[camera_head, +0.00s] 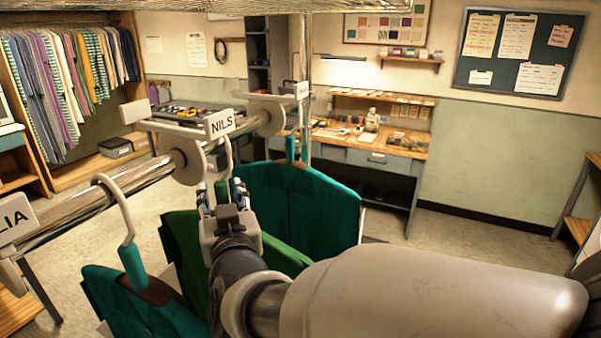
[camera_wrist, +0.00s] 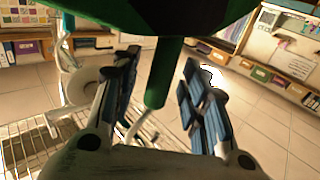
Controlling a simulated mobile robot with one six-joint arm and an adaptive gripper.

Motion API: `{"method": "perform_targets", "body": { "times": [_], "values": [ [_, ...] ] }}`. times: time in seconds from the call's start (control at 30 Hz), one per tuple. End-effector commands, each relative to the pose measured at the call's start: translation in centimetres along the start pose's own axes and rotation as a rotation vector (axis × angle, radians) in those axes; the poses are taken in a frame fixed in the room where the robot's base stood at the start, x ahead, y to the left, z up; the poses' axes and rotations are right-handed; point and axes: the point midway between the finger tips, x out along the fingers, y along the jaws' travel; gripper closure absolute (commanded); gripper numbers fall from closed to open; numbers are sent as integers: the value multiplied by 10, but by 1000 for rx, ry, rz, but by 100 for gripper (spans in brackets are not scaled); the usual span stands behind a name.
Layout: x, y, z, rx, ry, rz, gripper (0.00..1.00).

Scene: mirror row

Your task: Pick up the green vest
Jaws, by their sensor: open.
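The green vest (camera_head: 183,240) hangs from the metal rail between two teal vests, partly hidden behind my arm in the head view. In the wrist view, the vest's dark green edge (camera_wrist: 230,35) fills the top. Its green hanger neck (camera_wrist: 165,75) stands between my two blue-padded fingers, with gaps visible on both sides. My gripper (camera_head: 221,191) is open at the top of the green vest, just below the rail. A pale hanger hook (camera_head: 228,157) rises above it towards the rail.
A teal vest (camera_head: 300,205) hangs just beyond on the right, and another teal vest (camera_head: 130,305) hangs nearer on the left. The metal rail (camera_head: 85,205) carries name tags, one reading NILS (camera_head: 220,124). A workbench (camera_head: 375,157) stands behind, with open floor between.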

Motion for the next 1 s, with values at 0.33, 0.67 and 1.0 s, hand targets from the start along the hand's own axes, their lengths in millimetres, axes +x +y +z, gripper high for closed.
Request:
{"method": "perform_targets", "body": {
  "times": [0.33,0.67,1.0],
  "values": [
    [8,0,-1,0,1,-1,60],
    [8,0,-1,0,1,-1,82],
    [8,0,-1,0,1,-1,100]
  ]
}}
